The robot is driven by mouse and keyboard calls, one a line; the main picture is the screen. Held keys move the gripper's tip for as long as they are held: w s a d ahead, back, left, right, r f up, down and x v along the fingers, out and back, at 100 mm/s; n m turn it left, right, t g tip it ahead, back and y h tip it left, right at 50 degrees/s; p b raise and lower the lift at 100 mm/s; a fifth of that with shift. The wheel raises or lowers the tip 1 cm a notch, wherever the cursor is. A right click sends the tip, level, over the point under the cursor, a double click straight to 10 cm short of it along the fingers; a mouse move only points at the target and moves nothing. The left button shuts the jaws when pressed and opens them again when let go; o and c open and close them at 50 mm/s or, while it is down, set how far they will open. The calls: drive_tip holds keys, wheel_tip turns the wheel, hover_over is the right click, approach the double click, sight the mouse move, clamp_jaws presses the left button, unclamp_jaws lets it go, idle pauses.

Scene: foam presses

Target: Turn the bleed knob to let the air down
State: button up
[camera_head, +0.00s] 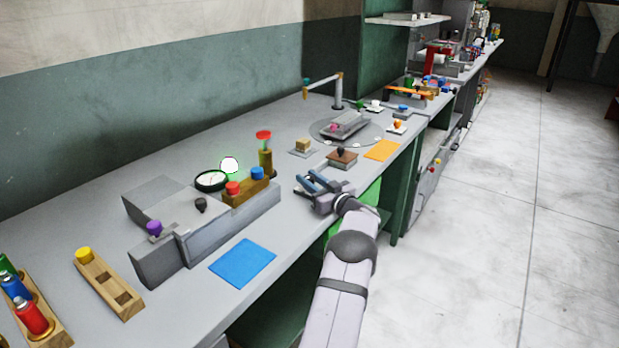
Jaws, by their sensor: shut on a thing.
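A grey press (190,225) stands on the bench at centre left. It has a round white-faced gauge (211,180), a black knob (201,204) and a purple knob (154,227). A brass block on it (250,193) carries a red knob (232,187) and a blue knob (257,172). A red-topped brass post (265,155) stands behind. I cannot tell which is the bleed knob. My gripper (308,183) is right of the press, apart from these knobs, low over the bench's front edge. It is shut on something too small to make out.
A blue mat (242,263) lies in front of the press. Wooden holders with coloured plugs (110,285) are at lower left. A brown block with a dark knob (342,159) and an orange mat (382,150) lie beyond my gripper. A white lamp (229,164) glows behind the gauge.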

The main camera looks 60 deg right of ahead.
sight(313, 180)
drive_tip(key=shift+r+n+t+y+b, duration=0.2)
drive_tip(key=shift+n+t+y+b, duration=0.3)
drive_tip(key=shift+n+y, duration=0.6)
drive_tip(key=o, duration=1)
drive_tip(key=shift+o, duration=0.3)
drive_tip(key=shift+f, duration=0.1)
drive_tip(key=shift+s, duration=0.1)
drive_tip(key=shift+s+a+b, duration=0.15)
drive_tip(key=shift+s+a, duration=0.05)
drive_tip(key=shift+s, duration=0.95)
drive_tip(key=shift+s+a+b, duration=0.15)
drive_tip(key=shift+s+a, duration=0.1)
drive_tip(key=shift+s, duration=0.95)
drive_tip(key=shift+s+a+b, duration=0.15)
drive_tip(key=shift+s+a, duration=0.05)
drive_tip(key=shift+s, duration=0.95)
